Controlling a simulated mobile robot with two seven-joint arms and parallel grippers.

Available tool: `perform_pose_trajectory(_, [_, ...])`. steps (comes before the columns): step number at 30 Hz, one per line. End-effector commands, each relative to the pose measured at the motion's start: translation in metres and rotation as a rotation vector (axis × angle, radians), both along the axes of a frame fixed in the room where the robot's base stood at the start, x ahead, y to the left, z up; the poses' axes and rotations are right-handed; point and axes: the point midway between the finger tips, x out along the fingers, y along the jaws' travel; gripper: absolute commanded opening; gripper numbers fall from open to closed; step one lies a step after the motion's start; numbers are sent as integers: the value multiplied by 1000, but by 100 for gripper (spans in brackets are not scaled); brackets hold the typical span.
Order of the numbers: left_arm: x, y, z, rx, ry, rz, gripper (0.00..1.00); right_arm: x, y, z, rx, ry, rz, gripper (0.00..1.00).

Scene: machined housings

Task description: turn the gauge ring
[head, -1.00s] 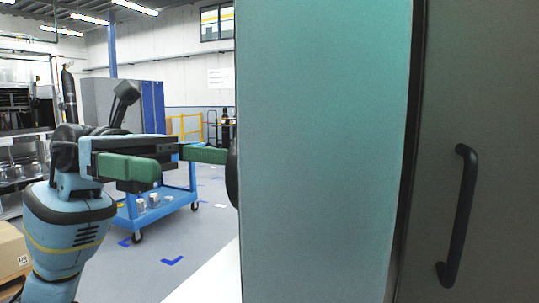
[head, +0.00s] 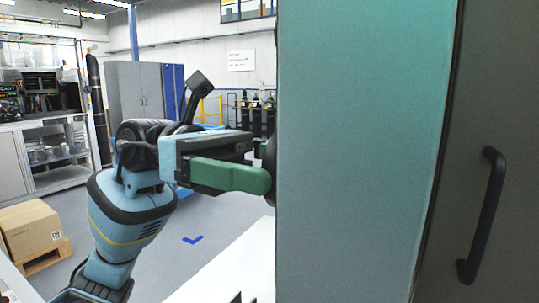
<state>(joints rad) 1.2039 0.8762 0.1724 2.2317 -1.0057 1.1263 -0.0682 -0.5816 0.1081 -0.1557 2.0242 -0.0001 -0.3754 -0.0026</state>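No gauge ring can be made out. A large teal panel (head: 360,150) fills the middle of the head view and hides what lies behind it. My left arm comes in from the left. The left gripper (head: 255,178), with a green finger-like part, reaches the panel's left edge. A dark rounded part shows beside it there, partly cut off by the panel; I cannot tell what it is. Whether the gripper is open or holds something is hidden. My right gripper is not in view.
A dark door with a black handle (head: 483,215) stands at the right. A white surface (head: 225,270) lies below my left arm. A cardboard box (head: 33,228) on a pallet is at the left. Grey and blue cabinets (head: 140,90) stand behind, with open floor between.

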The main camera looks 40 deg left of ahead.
Motion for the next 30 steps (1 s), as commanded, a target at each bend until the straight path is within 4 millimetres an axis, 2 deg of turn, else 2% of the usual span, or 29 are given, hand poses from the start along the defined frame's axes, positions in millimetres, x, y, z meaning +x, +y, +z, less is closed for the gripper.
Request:
perform_pose_trajectory(8, [0, -2, 0, 0, 1, -1, 95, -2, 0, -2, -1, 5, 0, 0])
perform_pose_trajectory(18, [0, -1, 0, 0, 1, 0, 50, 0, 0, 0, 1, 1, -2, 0])
perform_pose_trajectory(23, [0, -1, 0, -7, 44, 2, 50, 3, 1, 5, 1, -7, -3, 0])
perform_pose_trajectory(30, [-1, -1, 1, -64, 287, 1, 50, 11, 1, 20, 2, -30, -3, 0])
